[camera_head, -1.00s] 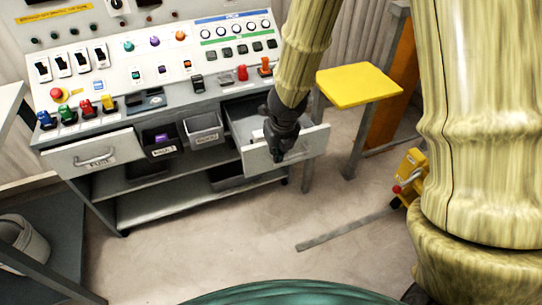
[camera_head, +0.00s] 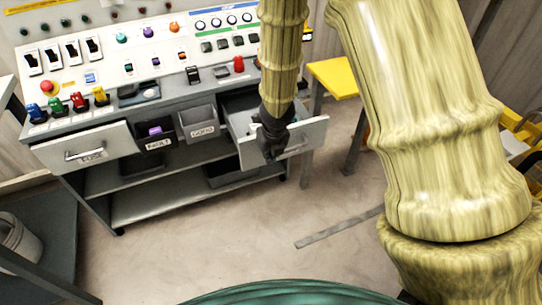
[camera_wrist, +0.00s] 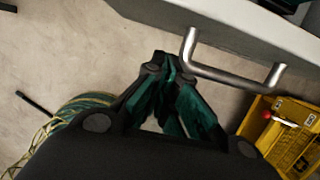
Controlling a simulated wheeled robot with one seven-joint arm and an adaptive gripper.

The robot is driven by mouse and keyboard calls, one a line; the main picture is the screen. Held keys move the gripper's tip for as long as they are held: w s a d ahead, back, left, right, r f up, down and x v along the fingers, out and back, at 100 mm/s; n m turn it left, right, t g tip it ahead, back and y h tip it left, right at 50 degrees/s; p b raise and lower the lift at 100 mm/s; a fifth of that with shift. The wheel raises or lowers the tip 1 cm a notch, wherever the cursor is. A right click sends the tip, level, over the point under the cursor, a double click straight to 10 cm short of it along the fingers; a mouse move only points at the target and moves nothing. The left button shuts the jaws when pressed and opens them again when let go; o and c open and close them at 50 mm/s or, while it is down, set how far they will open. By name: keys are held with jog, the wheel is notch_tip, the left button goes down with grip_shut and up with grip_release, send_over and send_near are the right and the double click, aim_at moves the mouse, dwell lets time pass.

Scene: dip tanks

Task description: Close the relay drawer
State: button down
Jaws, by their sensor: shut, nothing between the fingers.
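The right-hand drawer of the console stands pulled out, its pale grey front (camera_head: 308,133) facing me and its inside partly visible. I take it as the relay drawer; its label is hidden behind my gripper. My gripper (camera_head: 270,156) is shut and empty, in front of the left part of this drawer front. In the wrist view the shut fingertips (camera_wrist: 163,64) are beside the left end of the drawer's metal bar handle (camera_wrist: 232,78). I cannot tell whether they touch the front.
A left drawer with a handle and a label (camera_head: 112,141) is beside small open bins (camera_head: 198,122). A yellow-topped stool (camera_head: 333,78) stands right of the open drawer. A yellow object (camera_wrist: 287,135) lies near the handle's right end in the wrist view. Floor ahead is mostly clear.

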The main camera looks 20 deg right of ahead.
jog(key=shift+w+p, duration=0.4)
jog(key=shift+w, duration=0.95)
jog(key=shift+w+a+r+p, duration=0.1)
jog(key=shift+w+r+p, duration=0.1)
jog(key=shift+p, duration=0.3)
